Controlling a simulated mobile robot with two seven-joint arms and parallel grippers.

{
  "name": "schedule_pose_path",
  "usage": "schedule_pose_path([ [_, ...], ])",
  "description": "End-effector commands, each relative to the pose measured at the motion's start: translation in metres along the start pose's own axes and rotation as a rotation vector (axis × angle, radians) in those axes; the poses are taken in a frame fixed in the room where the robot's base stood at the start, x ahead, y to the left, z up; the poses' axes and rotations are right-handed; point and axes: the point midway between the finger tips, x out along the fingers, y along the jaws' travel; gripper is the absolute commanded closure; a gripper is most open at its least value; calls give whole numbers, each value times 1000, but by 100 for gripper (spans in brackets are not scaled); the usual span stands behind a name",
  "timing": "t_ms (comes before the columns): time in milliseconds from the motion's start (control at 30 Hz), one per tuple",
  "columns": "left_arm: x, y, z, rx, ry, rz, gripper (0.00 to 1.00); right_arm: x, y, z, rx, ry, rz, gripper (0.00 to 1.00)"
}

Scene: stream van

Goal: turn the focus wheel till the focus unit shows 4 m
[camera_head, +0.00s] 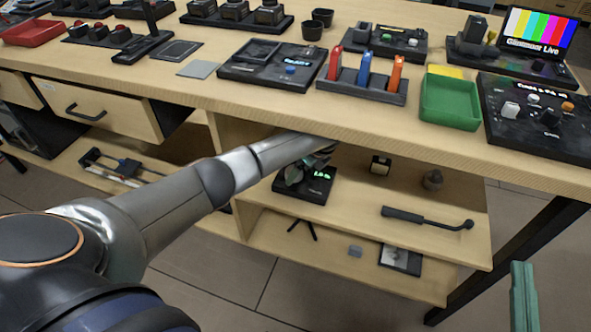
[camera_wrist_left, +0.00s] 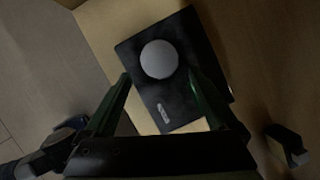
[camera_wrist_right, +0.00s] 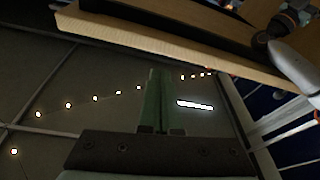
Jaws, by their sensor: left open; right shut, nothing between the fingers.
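The focus unit (camera_head: 290,185) is a black box with a small green display (camera_head: 321,173), on the upper shelf under the table. The digits are too small to read surely. In the left wrist view the unit (camera_wrist_left: 133,50) carries a round grey focus wheel (camera_wrist_left: 159,59). My left gripper (camera_wrist_left: 158,74) is open, with its fingertips on either side of the wheel's near edge; I cannot tell if they touch it. In the head view my left arm and gripper (camera_head: 312,160) hide the wheel. My right gripper (camera_head: 523,268) is shut and empty, right of the shelves.
The table edge (camera_head: 400,160) overhangs the shelf close above my left arm. A black handle-like tool (camera_head: 425,217) and a small dark box (camera_head: 380,165) lie right of the unit. Control panels and a green tray (camera_head: 450,115) stand on the table. Floor is clear around my right gripper.

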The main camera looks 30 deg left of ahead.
Motion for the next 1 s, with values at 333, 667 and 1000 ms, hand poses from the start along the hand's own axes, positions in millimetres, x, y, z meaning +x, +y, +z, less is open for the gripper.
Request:
schedule_pose_path([
  [333,19,0,17,1,2,0,8,0,2,-42,-51,174,-4,100],
  [667,19,0,17,1,1,0,8,-1,2,-47,-56,191,-5,100],
  [1000,19,0,17,1,1,0,45,-1,2,-47,-55,191,-5,100],
])
